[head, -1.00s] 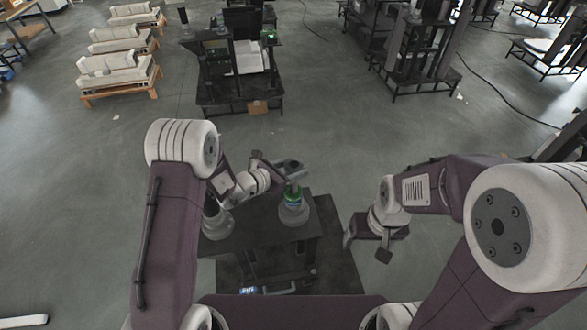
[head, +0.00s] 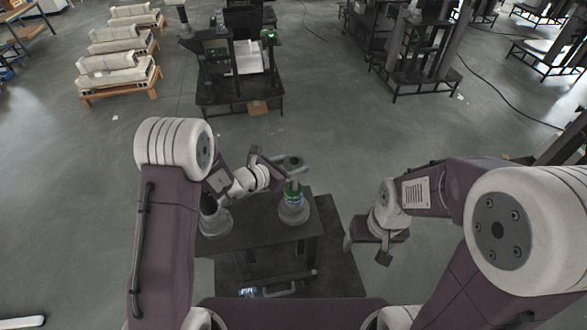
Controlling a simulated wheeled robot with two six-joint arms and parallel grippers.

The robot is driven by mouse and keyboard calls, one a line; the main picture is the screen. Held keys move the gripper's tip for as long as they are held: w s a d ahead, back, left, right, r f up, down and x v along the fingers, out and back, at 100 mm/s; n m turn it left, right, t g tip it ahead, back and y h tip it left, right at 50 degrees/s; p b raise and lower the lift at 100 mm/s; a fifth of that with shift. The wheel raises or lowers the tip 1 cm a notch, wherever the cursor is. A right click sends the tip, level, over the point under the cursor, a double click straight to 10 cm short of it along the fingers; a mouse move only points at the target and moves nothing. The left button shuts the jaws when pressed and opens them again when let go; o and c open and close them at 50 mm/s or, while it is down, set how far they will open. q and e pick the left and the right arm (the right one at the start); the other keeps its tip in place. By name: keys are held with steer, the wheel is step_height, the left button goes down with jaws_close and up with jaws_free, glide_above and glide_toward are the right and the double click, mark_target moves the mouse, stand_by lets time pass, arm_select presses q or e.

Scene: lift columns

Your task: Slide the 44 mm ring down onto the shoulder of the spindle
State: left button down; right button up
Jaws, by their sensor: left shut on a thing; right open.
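My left gripper (head: 275,162) is shut on a small grey ring (head: 292,161), above the dark table. The spindle (head: 293,208) stands upright on the table, with a pale round base and a green band around its upper part. The ring is at the top of the spindle in the picture; I cannot tell whether it is around the spindle or only above or behind it. The spindle's shoulder is too small to make out. My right gripper (head: 373,242) is open and empty, to the right of the table and apart from the spindle.
The dark table (head: 262,229) has a second pale round base (head: 215,224) at its left, partly hidden by my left arm. A lower dark surface (head: 341,262) lies to the right. A small lit display (head: 248,292) shows at the near side. Open floor surrounds the table.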

mark_target(291, 183)
arm_select(q)
steer(key=shift+f, duration=0.1)
arm_select(e)
steer(key=shift+f, duration=0.3)
arm_select(q)
steer(key=shift+f, duration=0.15)
arm_select(e)
steer(key=shift+f, duration=0.1)
arm_select(q)
steer(key=shift+f+b, duration=0.9)
steer(key=shift+f, duration=1.1)
steer(key=shift+f+b, duration=1.95)
steer(key=shift+b, duration=0.35)
arm_select(e)
step_height(291, 183, down, 7)
steer(key=shift+r, duration=0.2)
arm_select(q)
steer(key=c, duration=0.5)
jaws_free()
